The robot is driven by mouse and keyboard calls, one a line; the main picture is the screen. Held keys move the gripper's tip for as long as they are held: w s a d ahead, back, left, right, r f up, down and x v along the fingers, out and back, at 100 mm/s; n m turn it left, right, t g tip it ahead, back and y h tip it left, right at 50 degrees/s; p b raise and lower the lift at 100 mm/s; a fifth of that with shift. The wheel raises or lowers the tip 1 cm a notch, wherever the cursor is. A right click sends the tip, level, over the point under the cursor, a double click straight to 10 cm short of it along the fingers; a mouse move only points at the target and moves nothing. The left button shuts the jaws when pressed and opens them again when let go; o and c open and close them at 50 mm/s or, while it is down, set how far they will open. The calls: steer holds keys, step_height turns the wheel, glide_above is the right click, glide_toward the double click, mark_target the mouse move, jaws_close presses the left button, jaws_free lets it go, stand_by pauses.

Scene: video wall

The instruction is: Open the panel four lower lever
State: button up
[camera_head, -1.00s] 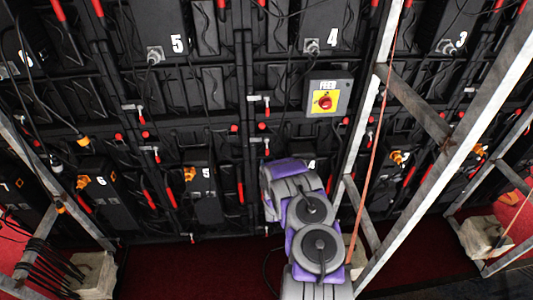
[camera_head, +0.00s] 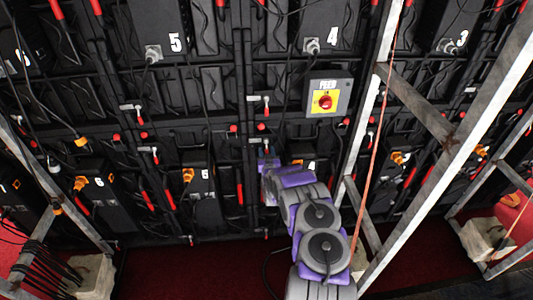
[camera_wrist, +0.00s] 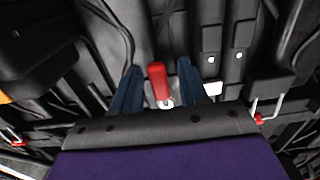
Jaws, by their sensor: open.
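In the wrist view, a red lever handle (camera_wrist: 158,82) with a pale metal base stands between the two dark blue fingers of my gripper (camera_wrist: 158,72). The fingers are apart, one on each side of the handle; I cannot tell whether either touches it. In the head view, my gripper (camera_head: 268,163) is at the black wall, left of the lower panel four (camera_head: 312,163), which my arm partly covers. The lever at my gripper is not clearly visible there.
A grey box with a yellow face and red switch (camera_head: 325,100) hangs above my arm. A slanted metal frame post (camera_head: 372,115) and an orange strap (camera_head: 375,145) stand close on the right. Cables hang across the wall. Red floor (camera_head: 190,270) is clear at lower left.

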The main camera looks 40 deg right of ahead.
steer(key=shift+d, duration=0.1)
jaws_close()
